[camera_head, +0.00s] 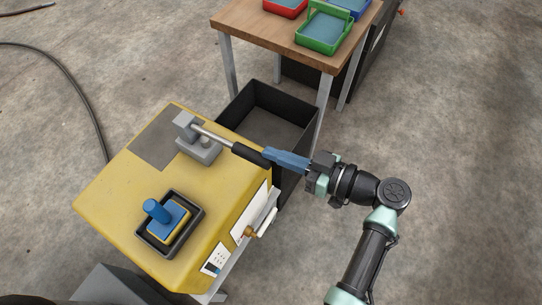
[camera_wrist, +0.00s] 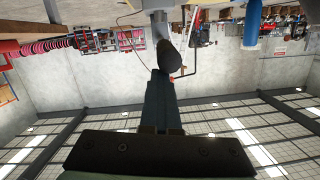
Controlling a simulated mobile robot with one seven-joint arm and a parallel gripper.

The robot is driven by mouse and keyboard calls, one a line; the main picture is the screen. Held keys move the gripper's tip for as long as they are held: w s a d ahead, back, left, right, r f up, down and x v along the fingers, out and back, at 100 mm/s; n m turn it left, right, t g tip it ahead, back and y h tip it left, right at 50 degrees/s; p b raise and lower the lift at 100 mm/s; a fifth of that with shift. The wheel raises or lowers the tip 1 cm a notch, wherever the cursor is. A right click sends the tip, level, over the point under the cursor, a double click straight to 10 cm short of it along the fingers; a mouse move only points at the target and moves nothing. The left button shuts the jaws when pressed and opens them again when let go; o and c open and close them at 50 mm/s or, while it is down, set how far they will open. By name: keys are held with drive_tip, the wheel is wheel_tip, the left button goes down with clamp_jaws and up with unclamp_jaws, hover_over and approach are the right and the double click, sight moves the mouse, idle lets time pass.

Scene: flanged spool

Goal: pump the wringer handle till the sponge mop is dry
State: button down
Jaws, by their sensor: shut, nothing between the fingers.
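The wringer handle is a metal rod with a black grip (camera_head: 250,155), running from a grey bracket (camera_head: 197,146) on top of the yellow housing (camera_head: 120,205). It points right, beyond the housing's edge. My gripper (camera_head: 268,155) is shut, its long blue fingers in line with the grip and their tips at its outer end. Whether they touch it I cannot tell. In the wrist view the grip's dark round end (camera_wrist: 169,56) shows just beyond my fingertips (camera_wrist: 159,76). A blue-handled block with a yellow lower part, seemingly the sponge mop (camera_head: 167,219), sits in a black-rimmed recess; its wetness cannot be seen.
An open black bin (camera_head: 300,112) stands on the floor behind the handle. A wooden table (camera_head: 262,29) with red, green and blue trays is at the back. A cable (camera_head: 88,100) lies at left. The floor at right is clear.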

drive_tip(key=f+v, duration=0.1)
drive_tip(key=v, duration=0.7)
drive_tip(key=shift+d+b, duration=0.15)
drive_tip(key=shift+b, duration=0.15)
drive_tip(key=shift+r, duration=0.1)
idle(1.1)
